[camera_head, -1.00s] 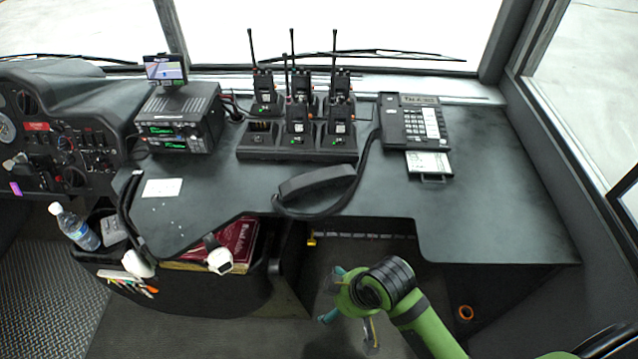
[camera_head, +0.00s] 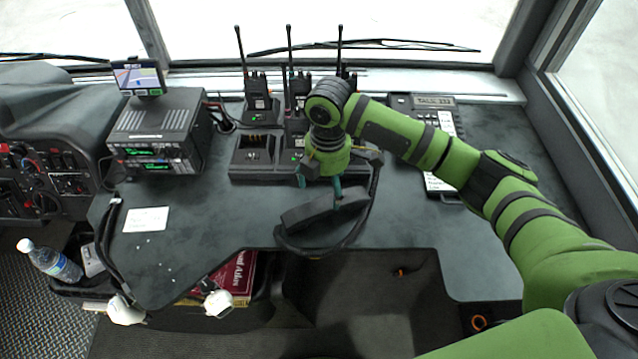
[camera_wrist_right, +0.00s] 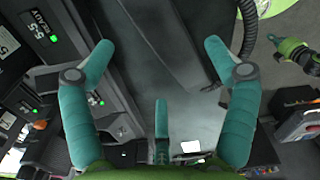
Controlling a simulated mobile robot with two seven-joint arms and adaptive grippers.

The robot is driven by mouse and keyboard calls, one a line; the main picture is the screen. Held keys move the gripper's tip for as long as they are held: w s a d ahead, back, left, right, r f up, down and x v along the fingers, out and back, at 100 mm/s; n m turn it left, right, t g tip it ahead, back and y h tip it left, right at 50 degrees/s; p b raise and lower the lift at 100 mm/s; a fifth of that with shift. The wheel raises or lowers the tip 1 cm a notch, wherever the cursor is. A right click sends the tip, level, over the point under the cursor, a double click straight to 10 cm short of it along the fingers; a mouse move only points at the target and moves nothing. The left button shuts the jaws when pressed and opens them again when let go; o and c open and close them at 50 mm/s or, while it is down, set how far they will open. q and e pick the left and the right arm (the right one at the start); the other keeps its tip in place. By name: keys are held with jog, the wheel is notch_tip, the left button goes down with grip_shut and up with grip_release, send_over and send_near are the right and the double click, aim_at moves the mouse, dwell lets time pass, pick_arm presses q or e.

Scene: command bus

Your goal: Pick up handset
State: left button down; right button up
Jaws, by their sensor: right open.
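The handset (camera_head: 307,212) is a long black bar lying on the dark desk, with a black cord (camera_head: 372,195) looping around its front and right side. My right gripper (camera_head: 320,186) is open with teal fingers and points down just above and behind the handset. One finger overlaps the handset's right part in the head view; I cannot tell if it touches. In the right wrist view, a long dark shape, likely the handset (camera_wrist_right: 152,40), lies between the open fingers (camera_wrist_right: 158,60). My left gripper is not in the head view.
A charger rack (camera_head: 250,177) with several radios (camera_head: 258,90) stands close behind my right gripper. A radio unit (camera_head: 160,130) with a small screen stands at the left. The phone base (camera_head: 445,110) is partly behind my right arm. A white card (camera_head: 146,220) lies on clear desk.

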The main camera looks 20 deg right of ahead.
aim_at(326, 199)
jog(key=shift+s+f, duration=0.15)
jog(key=shift+s, duration=0.1)
jog(key=shift+s+a+f+p, duration=0.1)
jog(key=shift+s+f+p, duration=0.15)
jog(key=shift+f, duration=0.35)
jog(key=shift+s+f+p, duration=0.15)
jog(key=shift+f+p, duration=0.2)
jog(key=shift+f, duration=0.2)
jog(key=f, duration=0.2)
jog(key=shift+w+f, duration=0.35)
jog(key=shift+f, duration=0.4)
jog(key=c, duration=1.4)
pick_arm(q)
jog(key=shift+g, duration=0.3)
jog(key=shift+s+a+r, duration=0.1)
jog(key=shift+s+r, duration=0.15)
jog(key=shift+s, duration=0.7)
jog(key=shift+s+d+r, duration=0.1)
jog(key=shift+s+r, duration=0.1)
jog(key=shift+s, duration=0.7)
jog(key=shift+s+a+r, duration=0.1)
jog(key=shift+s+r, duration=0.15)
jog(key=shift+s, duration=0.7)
